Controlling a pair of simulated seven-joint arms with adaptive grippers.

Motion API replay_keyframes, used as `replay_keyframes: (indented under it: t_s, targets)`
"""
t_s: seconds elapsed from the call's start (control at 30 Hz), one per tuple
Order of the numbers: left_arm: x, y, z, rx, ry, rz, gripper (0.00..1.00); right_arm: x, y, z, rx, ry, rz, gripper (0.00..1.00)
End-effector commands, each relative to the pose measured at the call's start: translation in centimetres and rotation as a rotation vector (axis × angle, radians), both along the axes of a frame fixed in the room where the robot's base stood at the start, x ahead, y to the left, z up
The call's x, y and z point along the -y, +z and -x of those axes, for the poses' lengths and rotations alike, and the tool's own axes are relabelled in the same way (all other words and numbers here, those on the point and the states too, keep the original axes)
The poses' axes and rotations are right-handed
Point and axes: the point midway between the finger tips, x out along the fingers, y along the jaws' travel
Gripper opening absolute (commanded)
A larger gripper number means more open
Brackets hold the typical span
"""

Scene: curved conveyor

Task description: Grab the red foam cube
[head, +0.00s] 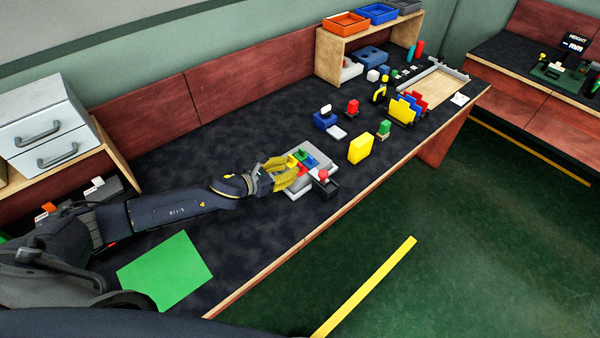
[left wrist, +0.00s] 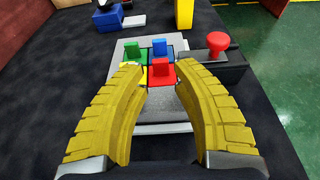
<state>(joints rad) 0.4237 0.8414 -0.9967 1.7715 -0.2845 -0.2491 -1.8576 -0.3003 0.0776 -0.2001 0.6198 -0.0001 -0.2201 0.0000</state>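A grey board (left wrist: 125,47) with coloured blocks lies on the dark table; it also shows in the head view (head: 325,159). My right gripper is not in view.
A red knob on a black base (head: 323,176) is close beside the board. A yellow block (head: 360,149), a red piece (head: 352,107) and a blue box (head: 325,120) stand farther right. A green sheet (head: 165,270) lies near the front edge.

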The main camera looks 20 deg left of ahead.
Motion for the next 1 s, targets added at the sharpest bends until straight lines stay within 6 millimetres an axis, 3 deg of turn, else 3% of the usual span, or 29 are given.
replay_keyframes:
  t_s: [0.3,0.7,0.9,1.0]
  targets:
    - [2.1,-1.0,-3.0,0.000,0.000,0.002,0.27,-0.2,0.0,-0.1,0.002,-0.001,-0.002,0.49]
    - [2.3,-1.2,-3.4,-0.001,0.000,0.001,0.28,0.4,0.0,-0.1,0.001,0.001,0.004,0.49]
    - [2.3,-1.2,-3.4,-0.001,0.000,0.001,0.07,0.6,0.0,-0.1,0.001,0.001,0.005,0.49]
    - [2.3,-1.2,-3.4,-0.001,0.000,0.001,0.06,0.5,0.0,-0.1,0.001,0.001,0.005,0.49]
